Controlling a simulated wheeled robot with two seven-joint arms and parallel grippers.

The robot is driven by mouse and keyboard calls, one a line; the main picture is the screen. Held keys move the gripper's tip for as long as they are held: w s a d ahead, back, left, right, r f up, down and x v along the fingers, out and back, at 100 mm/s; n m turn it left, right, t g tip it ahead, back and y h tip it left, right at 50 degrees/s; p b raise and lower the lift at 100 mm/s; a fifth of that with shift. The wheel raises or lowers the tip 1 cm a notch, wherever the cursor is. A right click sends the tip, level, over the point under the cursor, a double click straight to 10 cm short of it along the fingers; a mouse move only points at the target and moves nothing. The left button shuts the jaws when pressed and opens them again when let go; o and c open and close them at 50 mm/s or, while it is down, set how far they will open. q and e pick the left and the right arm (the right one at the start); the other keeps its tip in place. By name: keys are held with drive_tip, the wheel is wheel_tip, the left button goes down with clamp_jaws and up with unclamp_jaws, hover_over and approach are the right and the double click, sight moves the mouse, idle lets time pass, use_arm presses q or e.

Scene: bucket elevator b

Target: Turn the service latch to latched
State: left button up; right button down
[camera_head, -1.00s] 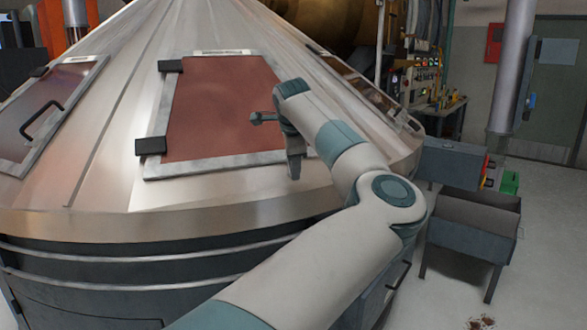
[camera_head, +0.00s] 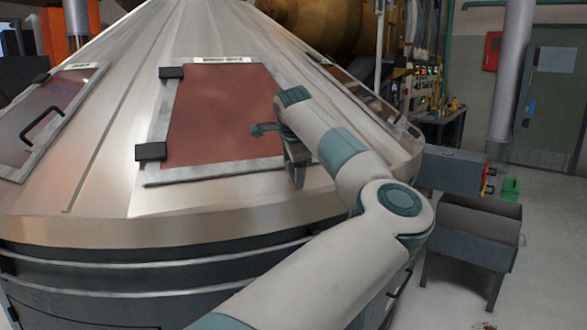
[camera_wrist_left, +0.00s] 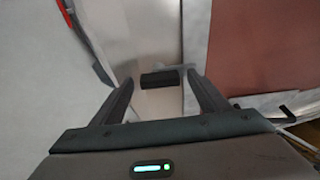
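A short dark bar (camera_wrist_left: 160,79), which looks like the service latch handle, shows in the left wrist view with a small grey piece at its right end. My left gripper (camera_wrist_left: 160,78) is open, with one finger to each side of the bar; I cannot tell whether either touches it. In the head view my left gripper (camera_head: 296,172) is at the right side of the red hatch panel (camera_head: 215,115), partly hidden by my wrist. My arm hides the hatch's right edge there, and I cannot make out the latch. My right gripper is not in view.
The hatch sits on a sloping metal cone (camera_head: 110,160) with black hinge blocks (camera_head: 150,151) on its left. Another hatch with a dark handle (camera_head: 42,124) is further left. A grey metal bin (camera_head: 470,225) stands on the floor at right, with open floor beyond.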

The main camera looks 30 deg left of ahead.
use_arm(q)
drive_tip(key=shift+s+d+r, duration=0.2)
drive_tip(key=shift+r, duration=0.15)
drive_tip(key=b+v, duration=0.2)
drive_tip(key=v, duration=1.4)
drive_tip(key=shift+r, duration=0.2)
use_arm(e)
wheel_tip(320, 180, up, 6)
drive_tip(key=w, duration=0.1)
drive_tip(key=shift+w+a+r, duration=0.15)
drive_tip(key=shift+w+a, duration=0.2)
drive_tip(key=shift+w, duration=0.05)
use_arm(q)
drive_tip(key=shift+s+d, duration=0.1)
